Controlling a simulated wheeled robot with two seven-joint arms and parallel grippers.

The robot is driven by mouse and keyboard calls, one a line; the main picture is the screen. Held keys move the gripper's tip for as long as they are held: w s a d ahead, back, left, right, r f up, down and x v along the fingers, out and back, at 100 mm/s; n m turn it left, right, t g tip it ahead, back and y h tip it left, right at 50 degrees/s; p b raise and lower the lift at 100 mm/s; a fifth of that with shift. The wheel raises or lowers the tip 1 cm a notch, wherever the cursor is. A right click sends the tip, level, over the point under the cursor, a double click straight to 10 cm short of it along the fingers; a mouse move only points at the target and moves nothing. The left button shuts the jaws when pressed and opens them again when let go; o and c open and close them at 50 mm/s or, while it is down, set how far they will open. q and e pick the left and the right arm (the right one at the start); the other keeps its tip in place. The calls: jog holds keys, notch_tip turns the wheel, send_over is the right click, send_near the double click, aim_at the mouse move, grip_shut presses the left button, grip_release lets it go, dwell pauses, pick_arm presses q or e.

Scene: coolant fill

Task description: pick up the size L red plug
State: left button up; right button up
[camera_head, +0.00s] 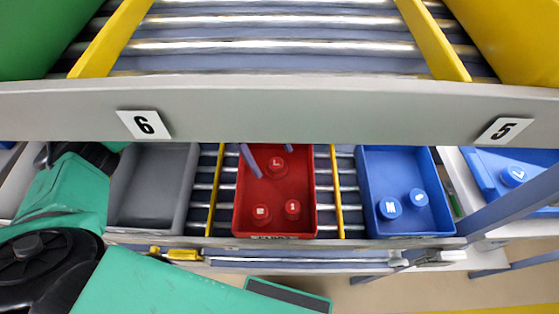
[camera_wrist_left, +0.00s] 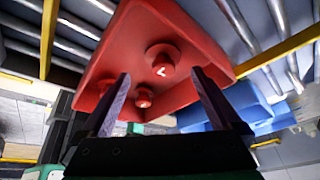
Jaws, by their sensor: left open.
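The size L red plug (camera_head: 276,167) stands near the back of a red bin (camera_head: 242,190), its white L facing up. It also shows in the left wrist view (camera_wrist_left: 162,62), between and beyond the fingertips. My left gripper (camera_head: 275,162) is open and empty, with one finger on each side of the L plug in the head view. I cannot tell whether a finger touches it. Two smaller red plugs, one at front left (camera_head: 261,214) and one at front right (camera_head: 292,210), stand in the same bin. My right gripper is not in view.
A grey bin (camera_head: 122,200) on the left looks empty. A blue bin (camera_head: 375,165) on the right holds two blue plugs (camera_head: 390,207) (camera_head: 418,197). Another blue plug (camera_head: 513,175) is further right. A grey shelf beam (camera_head: 320,112) crosses just above the bins' back edges.

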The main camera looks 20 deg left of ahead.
aim_at(277, 163)
pick_arm(q)
jog(key=x, duration=0.3)
jog(key=shift+w+d+f, duration=0.2)
jog(key=shift+w+f, duration=0.05)
jog(key=shift+w, duration=0.05)
jog(key=shift+s, duration=0.15)
jog(key=c, duration=1.4)
jog(key=shift+r, duration=0.15)
